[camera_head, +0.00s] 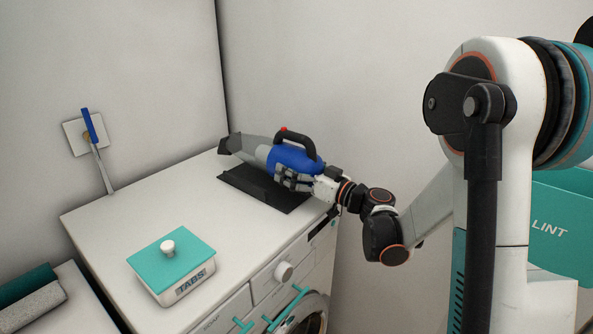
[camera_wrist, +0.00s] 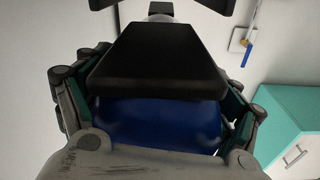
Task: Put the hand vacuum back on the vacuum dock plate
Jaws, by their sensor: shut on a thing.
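The hand vacuum (camera_head: 292,158) has a blue body, a grey nozzle with a dark tip at the left, and a black top handle with a red button. My gripper (camera_head: 293,180) is shut on its blue body from the right front. In the wrist view, the blue body (camera_wrist: 155,122) lies between the fingers of my gripper (camera_wrist: 155,110), with the black handle in front of it. The black vacuum dock plate (camera_head: 265,190) lies on the white counter directly below the vacuum. I cannot tell whether the vacuum touches the plate.
A white box with a teal lid marked TABS (camera_head: 172,265) stands at the front left of the counter (camera_head: 125,215). A teal LINT bin (camera_head: 562,225) is at the right. The counter's middle is clear.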

